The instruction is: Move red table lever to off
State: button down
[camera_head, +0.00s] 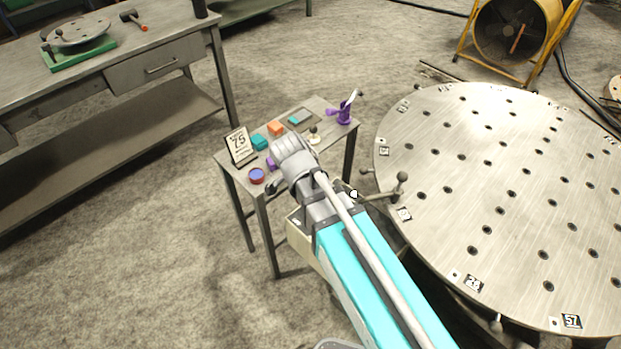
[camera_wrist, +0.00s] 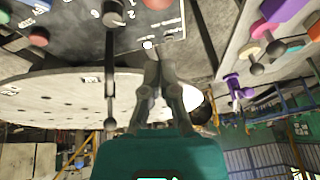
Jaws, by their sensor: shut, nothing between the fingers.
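My gripper (camera_wrist: 158,58) is shut and empty in the wrist view, its fingertips close below the edge of a dark control panel (camera_wrist: 140,34). A red round part (camera_wrist: 158,4) shows at the panel's top edge, cut off by the frame; another red knob (camera_wrist: 38,37) is at the upper left. I cannot tell which one is the red table lever. A black knob (camera_wrist: 113,14) on a long stem and a small white ball (camera_wrist: 147,44) are near the fingertips; contact is unclear. In the head view, my arm hides the fingertips and most of the panel.
The round steel table (camera_head: 480,160) with holes fills the right of the head view. A grey lever handle (camera_head: 401,178) is at its left edge. A small side table (camera_head: 233,172) carries coloured pieces and a purple tool (camera_head: 345,113). A workbench (camera_head: 110,65) stands upper left.

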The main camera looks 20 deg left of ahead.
jog(key=s+p+v, duration=0.1)
jog(key=p+v, duration=0.5)
jog(key=v, duration=0.1)
jog(key=shift+s+a, duration=0.4)
jog(key=shift+a, duration=0.05)
jog(key=shift+w+d, duration=0.1)
jog(key=shift+d, duration=0.05)
dwell(0.4)
jog(key=w+d+n+g, duration=0.2)
jog(key=w+d+n, duration=0.1)
jog(key=d, duration=1.5)
jog(key=w+d+f+n+g+y, duration=0.1)
jog(key=w+d+n+g, duration=0.1)
jog(key=d, duration=1.5)
jog(key=w+n, duration=0.1)
jog(key=n, duration=0.1)
jog(key=shift+d+f+n+y, duration=0.2)
jog(key=shift+d+n+y, duration=0.1)
jog(key=shift+d+n, duration=0.1)
